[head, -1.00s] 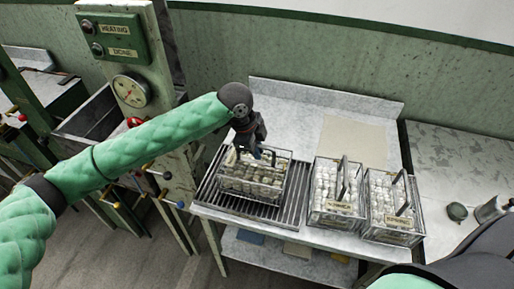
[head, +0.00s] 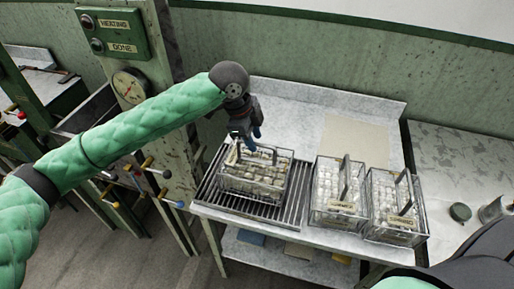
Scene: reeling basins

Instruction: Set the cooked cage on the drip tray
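The cooked cage (head: 252,185), a wire basket full of pale cocoons, sits upright on the slatted drip tray (head: 292,207) at the left of the grey bench. My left gripper (head: 247,142) is just above the cage's back left part, pointing down. Its blue-tipped fingers look apart, with nothing clearly between them. The cage's handle is partly hidden near the fingers.
Two more caged batches of cocoons with upright handles, a middle one (head: 336,200) and a right one (head: 394,212), stand close together on the bench. A beige mat (head: 355,140) lies behind them. A control post (head: 135,70) stands at left. A small round pot (head: 460,212) is at right.

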